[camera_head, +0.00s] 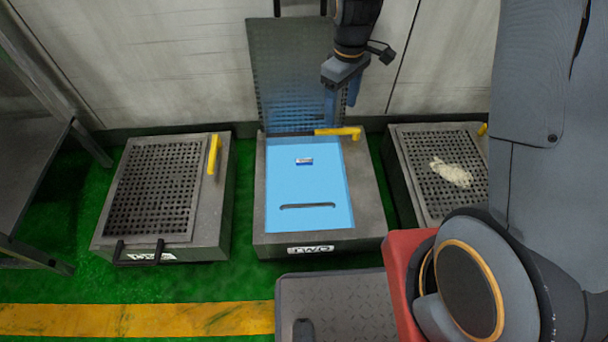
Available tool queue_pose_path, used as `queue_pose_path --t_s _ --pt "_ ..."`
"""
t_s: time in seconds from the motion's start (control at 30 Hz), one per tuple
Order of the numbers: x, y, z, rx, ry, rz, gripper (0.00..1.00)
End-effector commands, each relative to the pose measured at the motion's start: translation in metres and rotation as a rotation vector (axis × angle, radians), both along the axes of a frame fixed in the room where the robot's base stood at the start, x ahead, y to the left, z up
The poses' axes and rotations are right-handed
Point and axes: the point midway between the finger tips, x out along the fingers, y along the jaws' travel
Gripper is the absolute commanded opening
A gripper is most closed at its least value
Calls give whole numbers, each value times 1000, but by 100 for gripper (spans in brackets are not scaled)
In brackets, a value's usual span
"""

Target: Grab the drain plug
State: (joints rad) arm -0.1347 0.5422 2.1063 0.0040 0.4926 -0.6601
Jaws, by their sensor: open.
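The middle floor drain box (370,205) has its grated lid (285,60) raised against the wall, and its opening shows bright blue. A small dark and white piece (304,161) sits in the upper middle of the blue area; it may be the drain plug, but it is too small to be sure. A dark slot-like bar (307,206) lies nearer the front. A yellow handle (338,132) lies across the back right edge. My gripper (341,106) is open and empty, pointing down above the back right of this box, in front of the lid.
A closed grated box (212,230) with a yellow handle (214,154) and black bars stands left. Another box (400,165) with pale debris (451,173) on its grate stands right, partly behind my arm. A metal table (25,150) is far left.

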Motion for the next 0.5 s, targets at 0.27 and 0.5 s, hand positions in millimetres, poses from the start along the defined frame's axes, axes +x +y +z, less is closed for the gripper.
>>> queue_pose_path --t_s 0.27,0.5 --pt "66 31 -144 -1 3 276 64" --pt "110 58 -265 -2 3 516 64"
